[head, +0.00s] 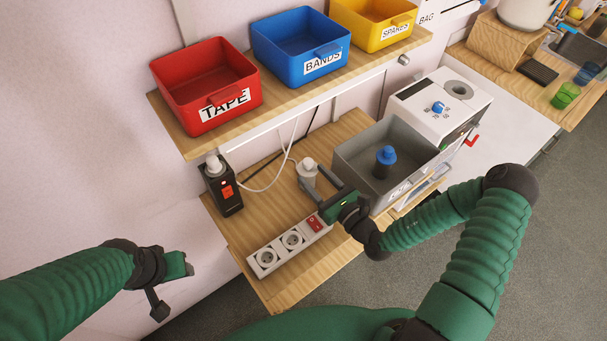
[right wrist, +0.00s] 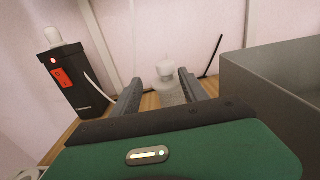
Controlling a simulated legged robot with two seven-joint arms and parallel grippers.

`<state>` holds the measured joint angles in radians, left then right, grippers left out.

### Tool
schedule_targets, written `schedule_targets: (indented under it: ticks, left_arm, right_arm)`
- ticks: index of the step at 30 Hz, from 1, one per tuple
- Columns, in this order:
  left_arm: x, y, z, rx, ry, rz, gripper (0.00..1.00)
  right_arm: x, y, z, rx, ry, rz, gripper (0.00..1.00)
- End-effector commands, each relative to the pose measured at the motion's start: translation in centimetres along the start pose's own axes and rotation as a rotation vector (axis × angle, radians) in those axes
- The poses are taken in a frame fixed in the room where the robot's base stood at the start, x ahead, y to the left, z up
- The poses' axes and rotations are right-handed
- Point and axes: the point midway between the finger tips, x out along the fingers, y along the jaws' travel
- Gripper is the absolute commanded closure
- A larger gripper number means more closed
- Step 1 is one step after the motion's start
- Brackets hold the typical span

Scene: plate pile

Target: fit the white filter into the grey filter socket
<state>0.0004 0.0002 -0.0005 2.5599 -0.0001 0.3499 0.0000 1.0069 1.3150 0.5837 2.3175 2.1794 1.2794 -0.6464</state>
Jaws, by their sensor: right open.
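The white filter (head: 308,165), a pale piece with a knobbed top, stands upright on the wooden bench. It also shows in the right wrist view (right wrist: 167,72), straight ahead between the fingers. My right gripper (head: 319,180) is open, with its fingertips close to the filter; I cannot tell if they touch it. In the right wrist view the fingers lie to either side of the filter's lower part. A grey ring with a round opening, seemingly the grey filter socket (head: 460,90), is on top of the white machine (head: 420,103). My left gripper (head: 172,285) hangs at lower left, away from the bench; its jaw state is unclear.
A grey bin (head: 350,165) holding a blue-capped dark cylinder (head: 386,157) stands right of the filter. A black device with a red switch (head: 227,191) stands left. A power strip (head: 283,246) lies in front. A shelf (head: 178,127) with labelled bins overhangs behind.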

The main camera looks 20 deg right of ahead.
Motion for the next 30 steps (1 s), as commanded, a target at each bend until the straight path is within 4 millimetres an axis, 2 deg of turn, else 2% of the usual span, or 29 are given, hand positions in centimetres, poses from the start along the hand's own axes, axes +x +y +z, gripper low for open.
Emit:
schedule_targets:
  ticks: [10, 18, 30]
  left_arm:
    - [-0.1, 0.0, 0.0, 0.001, 0.0, 0.0, 0.51]
    - [-0.1, 0.0, 0.0, 0.001, 0.0, 0.0, 0.51]
    - [-0.1, 0.0, 0.0, 0.001, 0.0, 0.0, 0.51]
  right_arm:
    - [5.5, -0.1, -0.1, 0.0, 0.0, -0.001, 0.48]
    - [6.0, 0.2, -0.1, -0.003, 0.003, 0.0, 0.5]
    - [5.9, -0.1, -0.1, 0.0, 0.002, -0.001, 1.0]
